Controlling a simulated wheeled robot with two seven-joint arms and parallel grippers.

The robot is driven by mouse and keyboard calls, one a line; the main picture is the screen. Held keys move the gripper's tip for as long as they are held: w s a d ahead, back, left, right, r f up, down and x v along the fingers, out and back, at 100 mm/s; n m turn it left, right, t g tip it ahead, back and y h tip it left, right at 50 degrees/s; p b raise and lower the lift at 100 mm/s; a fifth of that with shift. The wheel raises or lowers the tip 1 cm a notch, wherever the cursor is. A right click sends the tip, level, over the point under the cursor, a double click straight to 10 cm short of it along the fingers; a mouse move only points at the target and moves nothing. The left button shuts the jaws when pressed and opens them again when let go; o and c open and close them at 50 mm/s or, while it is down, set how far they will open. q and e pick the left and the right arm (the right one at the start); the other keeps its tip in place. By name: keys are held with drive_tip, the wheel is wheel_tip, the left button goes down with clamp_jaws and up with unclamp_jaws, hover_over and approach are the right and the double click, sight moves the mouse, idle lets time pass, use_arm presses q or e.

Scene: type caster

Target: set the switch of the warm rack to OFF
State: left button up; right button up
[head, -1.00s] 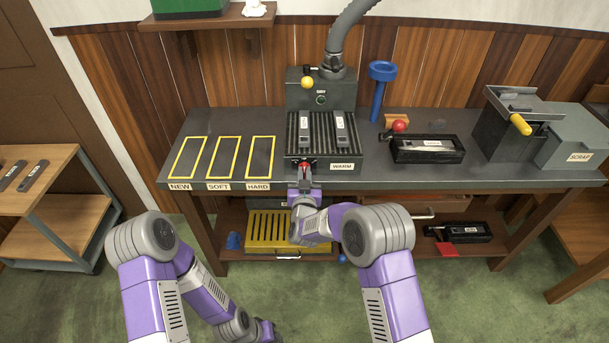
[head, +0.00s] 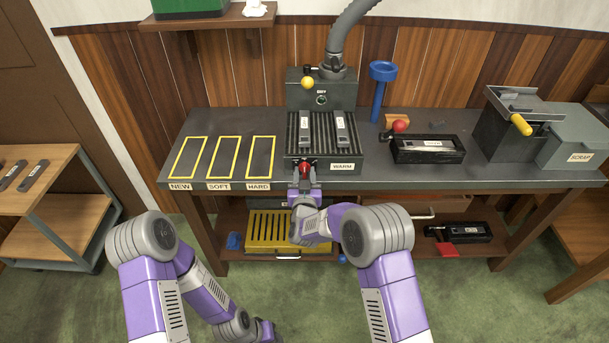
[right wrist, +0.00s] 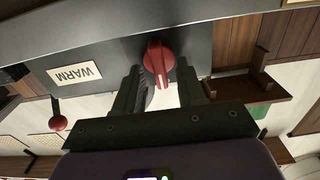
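The warm rack (head: 291,140) is a dark slatted unit on the bench, with a WARM label (head: 342,166) on its front. Its switch, a red knob (head: 305,168), sits on the front face left of the label. The knob also shows in the right wrist view (right wrist: 160,60), its raised ridge roughly upright there. My right gripper (head: 304,184) is open in front of the knob; in the right wrist view its fingertips (right wrist: 159,75) stand on either side with gaps. No ON or OFF marking is readable. My left gripper (head: 264,331) hangs low near the bottom edge, its fingers unclear.
Two dark labelled pieces (head: 340,130) lie on the rack's slats. A yellow-knobbed lever (head: 307,83) is behind it. Yellow-outlined bays (head: 225,157) are left; a black tray (head: 400,155) and red ball (head: 400,126) are right. A yellow slatted drawer (head: 268,231) is below.

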drive_tip(key=s+p, duration=0.1)
drive_tip(key=s, duration=0.6)
drive_tip(key=shift+s+p, duration=0.3)
drive_tip(key=shift+p, duration=0.05)
drive_tip(key=s+d+f+g+y+p, duration=0.1)
drive_tip(key=s+d+f+g+p, duration=0.1)
drive_tip(key=s+d+f+g, duration=0.4)
drive_tip(key=s+d+f+g+y+p, duration=0.15)
drive_tip(key=s+f, duration=0.25)
drive_tip(key=f, duration=0.4)
drive_tip(key=s+d+f+m+g+y+p, duration=0.1)
drive_tip(key=s+g, duration=0.4)
drive_tip(key=s, duration=0.6)
drive_tip(key=s+d+f+m+g+p, duration=0.1)
drive_tip(key=s+f+g, duration=0.2)
drive_tip(key=s, duration=0.8)
drive_tip(key=shift+s+f+m+g+y+p, duration=0.3)
drive_tip(key=shift+s+f+g+y+p, duration=0.05)
drive_tip(key=shift+g, duration=0.7)
